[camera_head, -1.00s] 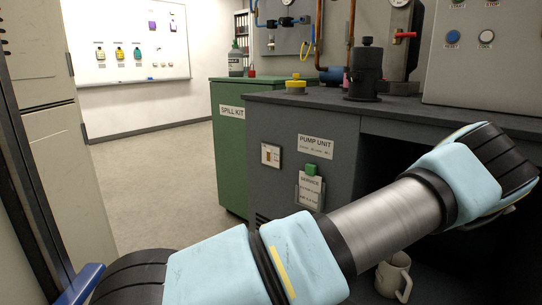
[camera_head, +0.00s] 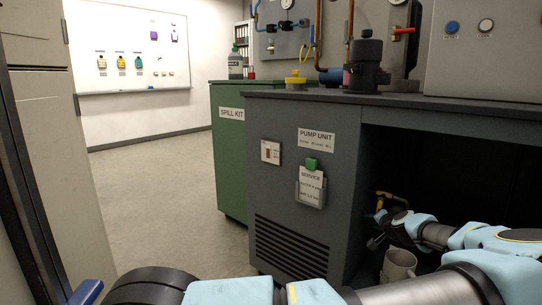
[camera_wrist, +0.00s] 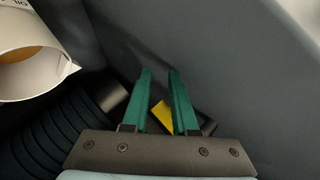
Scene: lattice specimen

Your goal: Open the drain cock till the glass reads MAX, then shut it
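A brass-yellow fitting (camera_head: 383,201), seemingly the drain cock, shows inside the dark cabinet opening in the head view. My gripper (camera_wrist: 160,73) has two green fingers, apart with nothing visibly held between the tips. In the wrist view a yellow piece (camera_wrist: 163,114) with a dark end shows between and behind the fingers; whether they touch it I cannot tell.
A pale mug (camera_head: 398,266) stands in the opening below my wrist; the wrist view shows it (camera_wrist: 30,62) at upper left with something tan inside. A dark ribbed part (camera_wrist: 45,130) lies at left. The grey cabinet panel (camera_head: 295,200) borders the opening. Floor at left is clear.

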